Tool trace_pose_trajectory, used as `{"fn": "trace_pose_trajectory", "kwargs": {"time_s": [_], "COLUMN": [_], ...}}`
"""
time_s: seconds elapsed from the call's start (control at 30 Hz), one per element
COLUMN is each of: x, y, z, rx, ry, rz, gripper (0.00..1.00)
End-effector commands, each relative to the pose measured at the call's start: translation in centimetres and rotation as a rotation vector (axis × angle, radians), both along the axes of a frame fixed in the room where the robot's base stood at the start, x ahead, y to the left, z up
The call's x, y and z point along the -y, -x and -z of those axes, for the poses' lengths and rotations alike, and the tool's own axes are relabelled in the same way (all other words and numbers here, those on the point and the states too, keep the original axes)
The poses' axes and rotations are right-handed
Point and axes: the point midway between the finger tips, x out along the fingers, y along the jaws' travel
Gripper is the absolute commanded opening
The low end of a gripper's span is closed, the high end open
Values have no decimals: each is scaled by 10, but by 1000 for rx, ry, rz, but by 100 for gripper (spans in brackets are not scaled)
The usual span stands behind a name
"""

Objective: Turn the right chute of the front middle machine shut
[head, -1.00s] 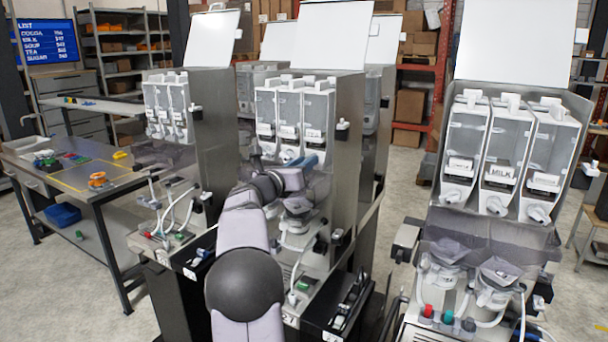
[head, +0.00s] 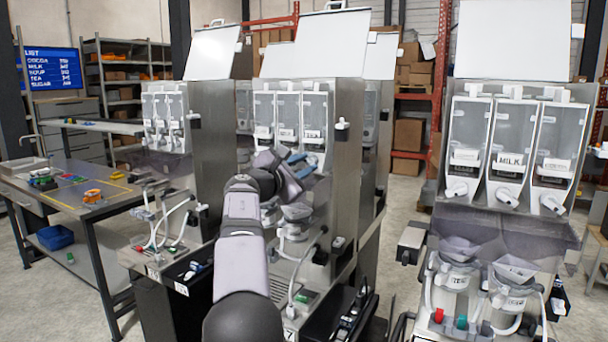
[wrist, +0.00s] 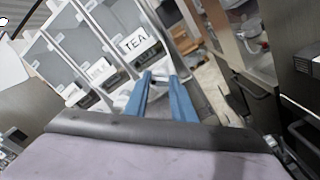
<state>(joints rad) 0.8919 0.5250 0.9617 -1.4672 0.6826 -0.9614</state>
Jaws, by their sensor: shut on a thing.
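The front middle machine (head: 342,185) has three clear canisters in a row. Its right canister (head: 314,112) carries a TEA label, which also shows in the wrist view (wrist: 135,43). My gripper (head: 298,159) is at the foot of this canister. In the wrist view, the blue fingers of my gripper (wrist: 161,76) are shut on the right chute, just below the TEA label. The chute is mostly hidden between the fingers, so its exact angle cannot be told. The other chutes of this machine are partly covered by my arm in the head view.
White funnels (head: 295,212) sit below the canisters. Another machine (head: 505,190) with a MILK label stands to the right, and one (head: 210,130) stands to the left. A workbench (head: 75,190) is at the far left. Open floor shows between the middle and right machines.

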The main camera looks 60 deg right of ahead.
Motion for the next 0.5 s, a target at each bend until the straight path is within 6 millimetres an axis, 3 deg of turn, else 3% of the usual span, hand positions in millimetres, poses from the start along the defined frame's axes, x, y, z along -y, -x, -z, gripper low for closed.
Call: {"fn": "trace_pose_trajectory", "kwargs": {"time_s": [0.5], "x": [0], "y": [1], "z": [4], "rx": [488], "ry": [2], "rz": [1], "gripper": [1]}}
